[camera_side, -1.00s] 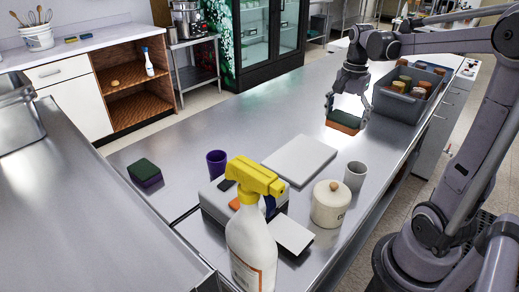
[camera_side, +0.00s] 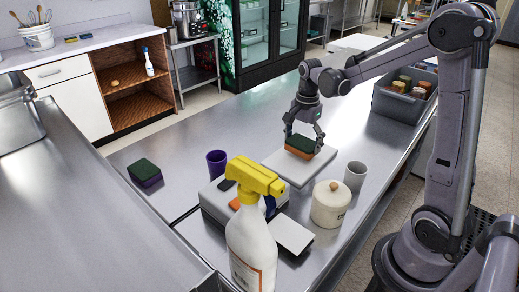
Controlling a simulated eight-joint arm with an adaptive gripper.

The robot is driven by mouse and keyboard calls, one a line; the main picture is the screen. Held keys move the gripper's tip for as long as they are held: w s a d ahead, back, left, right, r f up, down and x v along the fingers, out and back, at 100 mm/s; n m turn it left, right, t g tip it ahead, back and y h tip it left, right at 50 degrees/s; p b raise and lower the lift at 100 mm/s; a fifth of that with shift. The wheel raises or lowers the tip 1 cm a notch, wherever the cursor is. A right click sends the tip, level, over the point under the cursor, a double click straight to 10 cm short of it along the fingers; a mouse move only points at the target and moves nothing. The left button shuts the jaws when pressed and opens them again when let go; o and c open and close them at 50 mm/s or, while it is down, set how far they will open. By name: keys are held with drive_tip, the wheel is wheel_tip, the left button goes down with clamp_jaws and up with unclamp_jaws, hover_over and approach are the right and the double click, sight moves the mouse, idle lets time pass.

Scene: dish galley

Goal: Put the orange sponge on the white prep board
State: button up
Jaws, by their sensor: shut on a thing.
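The orange sponge (camera_side: 301,151) has a dark green top and an orange lower part. My gripper (camera_side: 304,138) is shut on it, with a finger on each side. Part of the board is hidden behind the sponge.
A grey cup (camera_side: 355,176) and a lidded cream jar (camera_side: 330,205) stand right of the board. A purple cup (camera_side: 216,163) and a yellow-topped spray bottle (camera_side: 252,235) are left and in front. A purple-and-green sponge (camera_side: 145,172) lies far left. A grey bin (camera_side: 402,103) holds several jars.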

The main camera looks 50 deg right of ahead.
drive_tip(key=shift+f, duration=0.85)
drive_tip(key=shift+f, duration=0.15)
drive_tip(key=o, duration=0.5)
drive_tip(key=shift+c, duration=0.2)
